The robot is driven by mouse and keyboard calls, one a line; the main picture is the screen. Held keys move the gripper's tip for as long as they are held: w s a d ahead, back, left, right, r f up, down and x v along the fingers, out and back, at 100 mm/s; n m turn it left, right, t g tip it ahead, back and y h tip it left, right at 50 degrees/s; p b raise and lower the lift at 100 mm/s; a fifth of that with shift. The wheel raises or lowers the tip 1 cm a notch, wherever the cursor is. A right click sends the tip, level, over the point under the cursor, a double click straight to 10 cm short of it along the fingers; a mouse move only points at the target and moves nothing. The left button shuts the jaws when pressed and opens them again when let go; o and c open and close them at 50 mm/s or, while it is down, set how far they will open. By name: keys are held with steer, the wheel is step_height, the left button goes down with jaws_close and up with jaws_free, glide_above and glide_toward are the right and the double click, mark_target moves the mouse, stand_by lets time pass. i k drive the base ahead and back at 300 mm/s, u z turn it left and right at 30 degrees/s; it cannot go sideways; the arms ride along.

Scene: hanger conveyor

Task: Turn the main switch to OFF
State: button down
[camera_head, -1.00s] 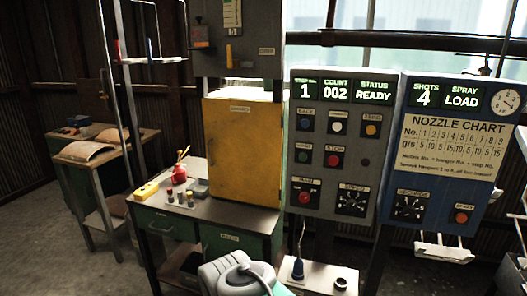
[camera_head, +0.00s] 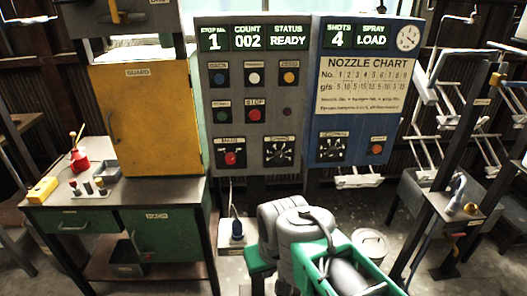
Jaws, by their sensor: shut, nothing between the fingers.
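The main switch (camera_head: 231,158) is a red round knob on a dark square plate, low on the left of the grey control panel (camera_head: 208,105). The small label above it is too blurred to read surely, and the knob's position cannot be told. The grey panel's display (camera_head: 255,38) reads stop no. 1, count 002, status READY. I cannot make out my gripper in this view. Grey and green parts, probably my own arm and body, fill the bottom centre, below and apart from the panel.
A blue panel (camera_head: 352,168) with a nozzle chart adjoins on the right. Racks (camera_head: 440,130) and a small stand (camera_head: 430,205) are at right.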

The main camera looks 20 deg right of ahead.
mark_target(231, 157)
steer(key=u, duration=0.45)
steer(key=k, duration=1.15)
steer(key=u, duration=1.2)
steer(key=i, duration=0.85)
steer(key=z, duration=0.5)
steer(key=i, duration=0.55)
steer(key=z, duration=0.5)
